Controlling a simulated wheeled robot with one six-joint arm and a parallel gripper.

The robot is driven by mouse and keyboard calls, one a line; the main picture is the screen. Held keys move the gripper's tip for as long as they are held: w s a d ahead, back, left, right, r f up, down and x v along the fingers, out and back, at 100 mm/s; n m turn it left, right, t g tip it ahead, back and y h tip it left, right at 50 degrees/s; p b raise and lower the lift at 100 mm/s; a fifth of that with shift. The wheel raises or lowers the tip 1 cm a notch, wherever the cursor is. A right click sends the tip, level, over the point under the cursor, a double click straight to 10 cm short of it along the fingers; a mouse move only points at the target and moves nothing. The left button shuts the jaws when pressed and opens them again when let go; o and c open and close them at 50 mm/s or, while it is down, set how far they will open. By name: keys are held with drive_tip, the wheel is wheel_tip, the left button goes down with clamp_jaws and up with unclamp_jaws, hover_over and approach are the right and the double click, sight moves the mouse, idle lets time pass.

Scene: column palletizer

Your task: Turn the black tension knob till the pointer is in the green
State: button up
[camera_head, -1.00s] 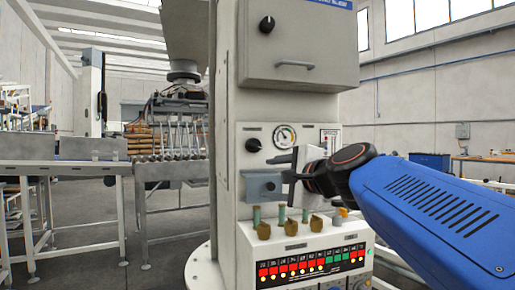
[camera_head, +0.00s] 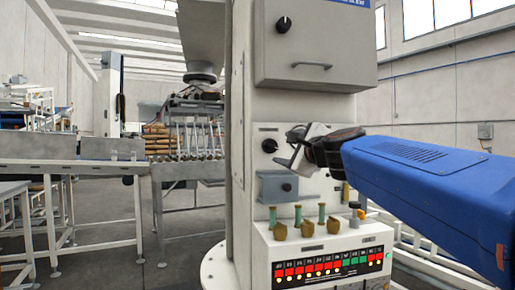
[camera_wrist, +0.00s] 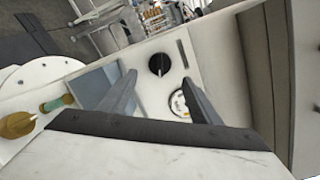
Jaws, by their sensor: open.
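The black knob (camera_head: 269,145) is on the cream column panel, left of my gripper (camera_head: 289,150). It also shows in the wrist view (camera_wrist: 159,64), just beyond and between the fingertips of my gripper (camera_wrist: 158,82). The gripper is open and empty, and its jaws look apart from the knob. The round white gauge (camera_wrist: 177,103) is beside the knob in the wrist view, partly covered by the right finger. Its pointer cannot be read there. In the head view my gripper hides the gauge.
A grey-blue box (camera_head: 268,188) with a small black knob sits below my gripper. Under it are several green-stemmed brown knobs (camera_head: 307,228) and a lit button panel (camera_head: 330,268). A cabinet with a handle (camera_head: 313,66) juts out above. A roller conveyor (camera_head: 190,168) stands at left.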

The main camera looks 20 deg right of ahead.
sight(274, 147)
drive_tip(key=w, duration=0.8)
drive_tip(key=shift+w+d, duration=0.15)
drive_tip(key=shift+w, duration=0.1)
drive_tip(key=shift+c, duration=0.4)
drive_tip(key=c, duration=1)
